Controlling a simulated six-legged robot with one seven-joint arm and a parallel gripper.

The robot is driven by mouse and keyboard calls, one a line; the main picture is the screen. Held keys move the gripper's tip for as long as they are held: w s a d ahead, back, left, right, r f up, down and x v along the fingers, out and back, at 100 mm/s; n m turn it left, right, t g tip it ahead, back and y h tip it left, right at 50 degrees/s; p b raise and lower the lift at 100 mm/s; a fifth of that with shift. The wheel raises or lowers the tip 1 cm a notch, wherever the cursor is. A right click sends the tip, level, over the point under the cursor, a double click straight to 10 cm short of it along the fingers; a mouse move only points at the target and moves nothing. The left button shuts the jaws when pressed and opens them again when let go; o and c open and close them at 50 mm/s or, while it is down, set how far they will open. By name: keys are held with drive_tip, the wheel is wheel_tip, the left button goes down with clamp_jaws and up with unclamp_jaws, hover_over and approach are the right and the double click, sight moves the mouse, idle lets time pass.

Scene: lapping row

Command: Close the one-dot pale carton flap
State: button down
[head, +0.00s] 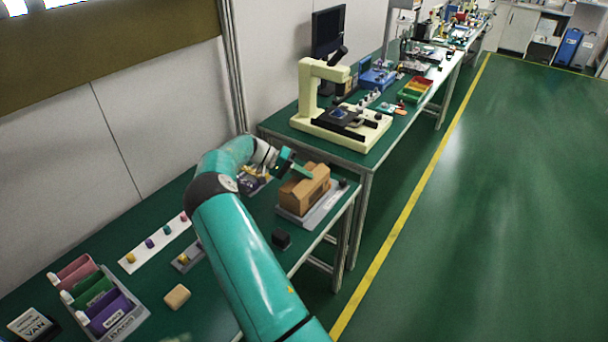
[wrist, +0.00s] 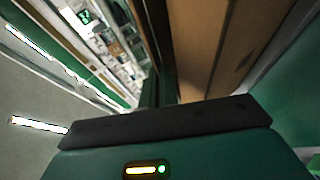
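A brown carton (head: 308,193) sits on a grey base plate near the right end of the near table. Its top is partly hidden by my gripper (head: 303,171). I cannot make out any dots on its flaps. My gripper reaches in from the left at the carton's upper edge, with its fingers together and nothing seen between them. In the wrist view, the carton's brown surface (wrist: 240,40) fills the upper right, close beside my gripper (wrist: 158,80). I cannot tell whether they touch.
A black block (head: 281,238) lies in front of the carton. A grey bin rack (head: 127,315), a white strip with small coloured pieces (head: 140,262) and a tan block (head: 177,296) are at left. A cream microscope (head: 308,95) stands on the table behind.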

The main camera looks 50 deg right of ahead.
drive_tip(key=c, duration=2.1)
unclamp_jaws()
drive_tip(key=o, duration=0.5)
drive_tip(key=shift+c, duration=0.2)
